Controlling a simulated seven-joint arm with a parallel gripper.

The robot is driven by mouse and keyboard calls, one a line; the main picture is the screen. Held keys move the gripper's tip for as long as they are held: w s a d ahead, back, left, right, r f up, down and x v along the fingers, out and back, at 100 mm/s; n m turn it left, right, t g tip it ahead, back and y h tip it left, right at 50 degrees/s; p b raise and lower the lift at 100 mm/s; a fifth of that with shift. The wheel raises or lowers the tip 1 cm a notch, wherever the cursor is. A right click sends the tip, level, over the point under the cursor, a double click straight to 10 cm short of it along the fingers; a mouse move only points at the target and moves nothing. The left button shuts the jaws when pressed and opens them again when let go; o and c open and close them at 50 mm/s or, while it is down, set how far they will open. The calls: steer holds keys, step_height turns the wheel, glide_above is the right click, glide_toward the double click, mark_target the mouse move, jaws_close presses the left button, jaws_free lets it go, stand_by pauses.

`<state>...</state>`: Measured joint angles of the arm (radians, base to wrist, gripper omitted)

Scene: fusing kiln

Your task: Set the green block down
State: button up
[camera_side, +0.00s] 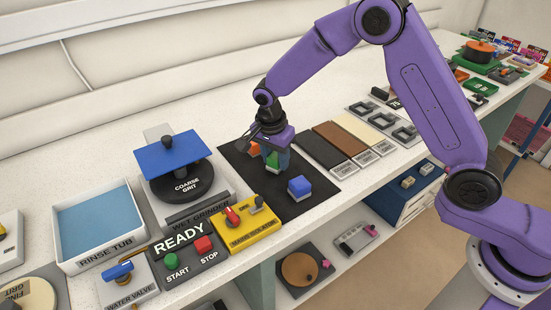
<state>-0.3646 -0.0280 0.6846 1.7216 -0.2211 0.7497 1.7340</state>
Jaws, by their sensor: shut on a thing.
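The green block (272,161) is between the fingers of my gripper (268,148), low over the dark mat (309,206). My gripper points down and is shut on the green block. A light-coloured piece shows just under the green block; I cannot tell whether the two touch. A small orange-red thing (255,149) is right beside my gripper, partly hidden by it. A blue block (299,187) with a lighter lower part sits apart on the mat, to the right and nearer the camera.
The wet grinder (184,190) with its blue plate stands left of the mat. A yellow panel (258,224) with a red switch is at the mat's front left. Grit strips (337,142) lie to the right. The mat's front part is mostly bare.

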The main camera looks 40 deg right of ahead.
mark_target(272, 160)
steer(key=shift+f, duration=0.3)
steer(key=shift+f, duration=0.15)
steer(key=o, duration=1)
steer(key=r, duration=0.4)
steer(key=a+r, duration=0.1)
steer(key=r, duration=0.7)
steer(key=shift+s+a+r, duration=0.1)
steer(key=shift+s+a, duration=0.25)
